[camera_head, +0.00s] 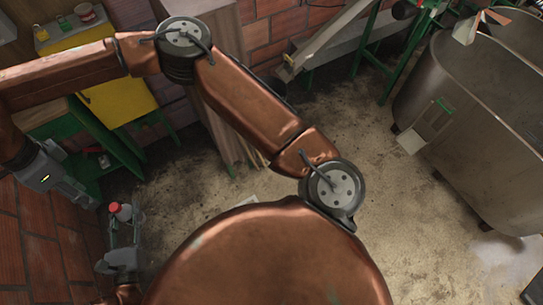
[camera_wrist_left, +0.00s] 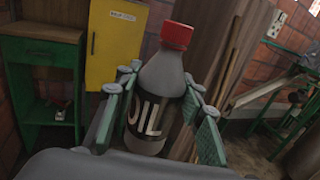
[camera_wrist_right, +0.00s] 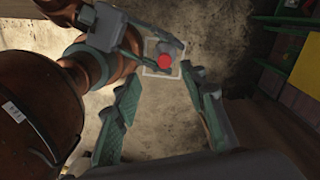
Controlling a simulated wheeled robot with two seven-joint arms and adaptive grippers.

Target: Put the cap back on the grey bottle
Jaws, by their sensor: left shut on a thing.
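The grey bottle (camera_wrist_left: 160,76) with a black OIL label is upright in the left wrist view. The red cap (camera_wrist_left: 177,36) sits on top of its neck; whether it is fully tightened I cannot tell. My left gripper (camera_head: 124,226) is shut on the bottle's body, with a finger on each side. The cap also shows in the head view (camera_head: 115,207) and from above in the right wrist view (camera_wrist_right: 165,61). My right gripper (camera_wrist_right: 167,95) is open and empty. It is apart from the bottle, to its upper left in the head view.
A yellow cabinet (camera_wrist_left: 114,42) and a green-framed shelf unit (camera_wrist_left: 42,75) stand by the brick wall. A pale square-edged object (camera_wrist_right: 150,69) lies below the bottle on the floor. A large metal tub (camera_head: 470,120) stands at the right. The concrete floor between is mostly clear.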

